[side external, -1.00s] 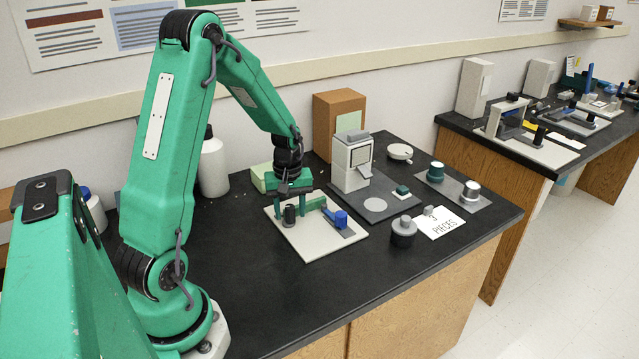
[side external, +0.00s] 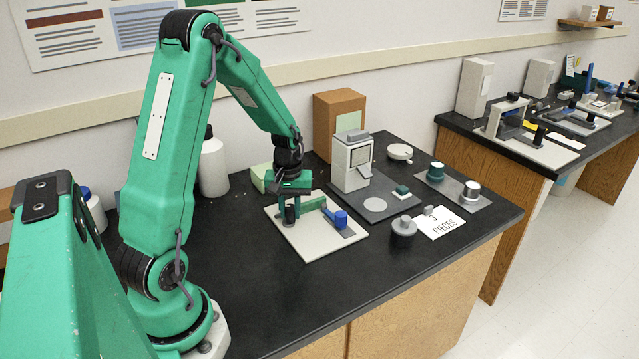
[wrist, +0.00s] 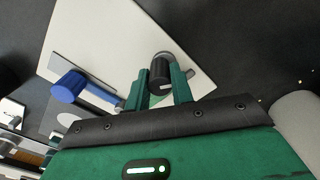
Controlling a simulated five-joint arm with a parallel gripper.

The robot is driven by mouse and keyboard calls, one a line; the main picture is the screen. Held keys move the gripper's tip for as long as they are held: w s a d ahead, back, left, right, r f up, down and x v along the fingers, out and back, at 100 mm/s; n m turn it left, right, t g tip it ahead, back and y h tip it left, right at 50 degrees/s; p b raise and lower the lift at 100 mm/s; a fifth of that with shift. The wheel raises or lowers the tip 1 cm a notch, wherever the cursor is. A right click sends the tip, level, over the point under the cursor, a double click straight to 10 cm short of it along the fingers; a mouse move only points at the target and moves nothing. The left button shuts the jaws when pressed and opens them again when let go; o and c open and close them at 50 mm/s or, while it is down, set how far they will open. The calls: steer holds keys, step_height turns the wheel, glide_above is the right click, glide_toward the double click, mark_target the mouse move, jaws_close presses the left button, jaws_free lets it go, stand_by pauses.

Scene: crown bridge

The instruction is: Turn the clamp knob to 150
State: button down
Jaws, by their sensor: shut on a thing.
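A dark cylindrical knob (side external: 290,214) stands on a pale plate (side external: 310,243) in the side view. It also shows in the wrist view as a black ribbed knob (wrist: 159,73) with a small pale mark on its side. I take it for the clamp knob. My gripper (side external: 291,208) points down over it, and its green fingers (wrist: 160,82) are on either side of the knob, shut on it. I cannot read any scale or angle. A blue knob (side external: 341,218) sits on the same plate, apart from my gripper; it also shows in the wrist view (wrist: 68,87).
A green block (side external: 313,203) is close beside my gripper on the plate. A grey-white device (side external: 352,165) stands behind on a dark base. A dark round weight (side external: 403,229) and a paper card (side external: 440,222) lie to the right. The front bench top is clear.

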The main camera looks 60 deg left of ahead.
mark_target(290, 206)
steer(key=c, duration=1.2)
jaws_free()
steer(key=shift+r, duration=3.95)
